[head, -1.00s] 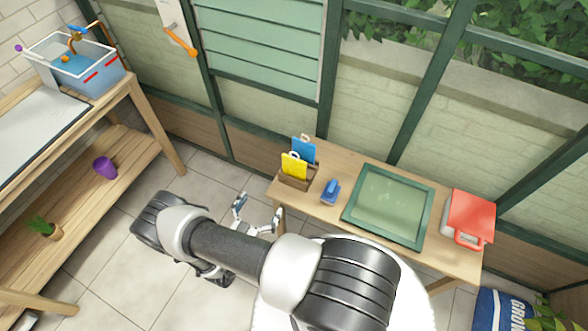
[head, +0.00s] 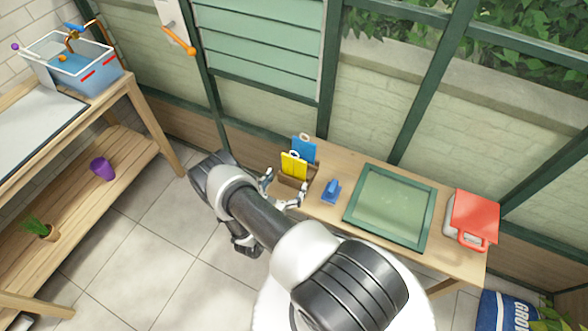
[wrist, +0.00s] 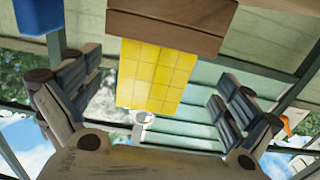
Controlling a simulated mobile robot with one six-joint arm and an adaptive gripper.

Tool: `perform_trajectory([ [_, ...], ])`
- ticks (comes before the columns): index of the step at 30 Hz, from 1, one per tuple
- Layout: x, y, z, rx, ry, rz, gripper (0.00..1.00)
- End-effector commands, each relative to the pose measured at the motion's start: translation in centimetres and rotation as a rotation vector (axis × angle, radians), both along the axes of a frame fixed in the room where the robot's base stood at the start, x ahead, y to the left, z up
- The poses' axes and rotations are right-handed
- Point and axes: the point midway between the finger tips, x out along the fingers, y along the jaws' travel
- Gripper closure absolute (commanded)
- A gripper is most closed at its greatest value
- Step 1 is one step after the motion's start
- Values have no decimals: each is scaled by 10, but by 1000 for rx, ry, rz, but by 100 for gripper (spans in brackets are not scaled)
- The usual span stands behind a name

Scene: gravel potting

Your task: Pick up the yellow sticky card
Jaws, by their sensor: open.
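The yellow sticky card (head: 293,165) stands upright in a small wooden holder (head: 285,181) at the left end of the potting table, in front of a blue card (head: 304,148). A pale ring shows at the top of the yellow card. My gripper (head: 283,188) is open and empty at the near side of the holder. In the wrist view the gridded yellow card (wrist: 155,78) lies between the spread fingers of my gripper (wrist: 148,100), with neither finger visibly touching it. The wooden holder (wrist: 170,30) covers the card's other end.
A blue tool (head: 331,191), a green-framed panel (head: 391,207) and a red-covered item (head: 473,217) stand to the right on the table (head: 330,217). A window wall rises behind. A shelf bench with a water bin (head: 75,65) is at the far left.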

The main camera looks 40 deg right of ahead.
Motion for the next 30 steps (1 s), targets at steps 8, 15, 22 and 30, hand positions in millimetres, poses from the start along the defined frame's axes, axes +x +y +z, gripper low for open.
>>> perform_trajectory([
  [8,11,-38,5,0,-3,-4,2],
  [15,16,-48,6,0,-1,0,2],
  [22,16,-48,6,0,-1,0,8],
  [30,16,-48,6,0,-1,0,26],
])
